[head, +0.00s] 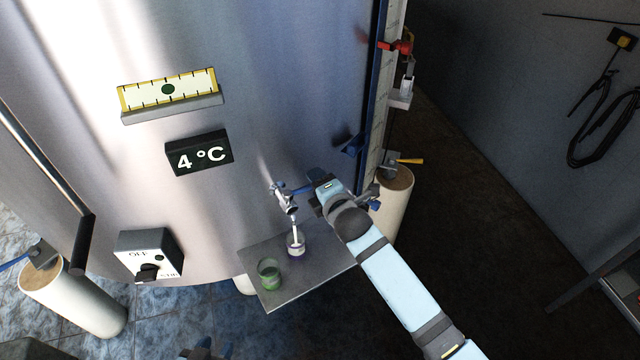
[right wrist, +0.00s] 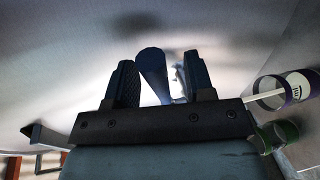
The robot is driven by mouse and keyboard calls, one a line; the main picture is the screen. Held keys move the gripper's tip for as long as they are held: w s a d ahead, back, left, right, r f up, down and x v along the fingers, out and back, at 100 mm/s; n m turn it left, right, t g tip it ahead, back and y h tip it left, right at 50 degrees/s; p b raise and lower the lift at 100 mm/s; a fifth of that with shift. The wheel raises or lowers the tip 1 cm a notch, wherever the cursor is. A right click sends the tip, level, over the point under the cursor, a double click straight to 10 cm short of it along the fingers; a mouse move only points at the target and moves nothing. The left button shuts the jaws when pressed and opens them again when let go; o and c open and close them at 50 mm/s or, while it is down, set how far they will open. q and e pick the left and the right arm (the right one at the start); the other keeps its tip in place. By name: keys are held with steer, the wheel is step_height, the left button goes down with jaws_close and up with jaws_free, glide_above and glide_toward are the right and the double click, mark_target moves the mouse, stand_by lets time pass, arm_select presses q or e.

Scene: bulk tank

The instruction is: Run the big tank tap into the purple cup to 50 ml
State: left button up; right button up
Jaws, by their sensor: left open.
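The big tank's metal tap (head: 285,198) sticks out low on the tank, with a blue lever (head: 300,189). A white stream runs from it into the clear purple-marked cup (head: 295,248), which stands upright below; the cup also shows in the right wrist view (right wrist: 301,86). Its fill level is too small to read. My right gripper (head: 314,188) is at the lever. In the right wrist view its fingers (right wrist: 160,85) are apart, with the blue lever (right wrist: 152,68) between them and a gap on the right. My left gripper (head: 207,350) is open and empty at the bottom edge.
A green cup (head: 269,273) stands left of the purple one on the metal shelf (head: 274,303). A switch box (head: 149,254), a 4 °C display (head: 199,153) and a level gauge (head: 168,93) are on the tank. A red valve (head: 397,47) is at upper right.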

steer(key=shift+r, duration=0.1)
steer(key=b+v, duration=0.1)
steer(key=v, duration=1.2)
steer(key=shift+s+b, duration=0.35)
steer(key=shift+s, duration=0.05)
steer(key=shift+d, duration=0.1)
stand_by(6.1)
